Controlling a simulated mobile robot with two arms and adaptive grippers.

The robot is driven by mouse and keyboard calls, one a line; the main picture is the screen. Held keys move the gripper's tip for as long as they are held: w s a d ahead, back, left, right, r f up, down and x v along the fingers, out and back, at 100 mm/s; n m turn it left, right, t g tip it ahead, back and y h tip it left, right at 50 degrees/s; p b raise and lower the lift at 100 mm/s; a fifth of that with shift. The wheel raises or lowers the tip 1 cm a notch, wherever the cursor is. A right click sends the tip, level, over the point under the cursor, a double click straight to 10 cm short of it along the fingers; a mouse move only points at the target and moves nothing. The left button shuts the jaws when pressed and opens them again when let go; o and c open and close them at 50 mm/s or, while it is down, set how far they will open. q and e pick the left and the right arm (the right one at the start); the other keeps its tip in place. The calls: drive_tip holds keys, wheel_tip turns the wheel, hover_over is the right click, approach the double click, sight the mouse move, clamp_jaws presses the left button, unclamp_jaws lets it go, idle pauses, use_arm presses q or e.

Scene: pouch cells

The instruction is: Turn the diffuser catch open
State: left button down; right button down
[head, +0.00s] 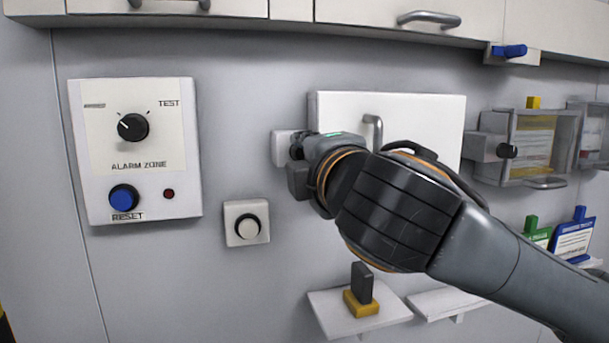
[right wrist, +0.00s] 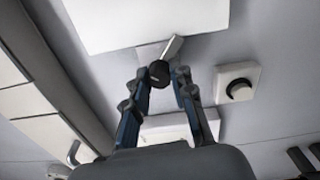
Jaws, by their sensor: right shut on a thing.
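The white diffuser panel (head: 440,125) is on the wall with a grey bar handle (head: 373,130); its edge also shows in the right wrist view (right wrist: 145,22). The diffuser catch sits on a pale plate (head: 281,150) just left of the panel. In the right wrist view the catch has a dark round knob (right wrist: 160,72) and a pale lever (right wrist: 173,47) slanting toward the panel's edge. My right gripper (head: 298,165) is at the catch, its fingers (right wrist: 165,78) shut on the knob from both sides. It hides most of the catch in the head view. My left gripper is out of view.
An alarm panel (head: 180,190) with a dial and blue reset button is at left. A round push button (head: 247,222) sits below the catch. A small shelf (head: 335,318) with a yellow-based block is below my arm. Clear-fronted boxes (head: 545,145) are at right, cabinets above.

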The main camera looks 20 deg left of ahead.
drive_tip(key=shift+f+m+b, duration=0.15)
drive_tip(key=shift+m+b, duration=2.8)
drive_tip(key=shift+m, duration=2.05)
drive_tip(key=c, duration=1.1)
unclamp_jaws()
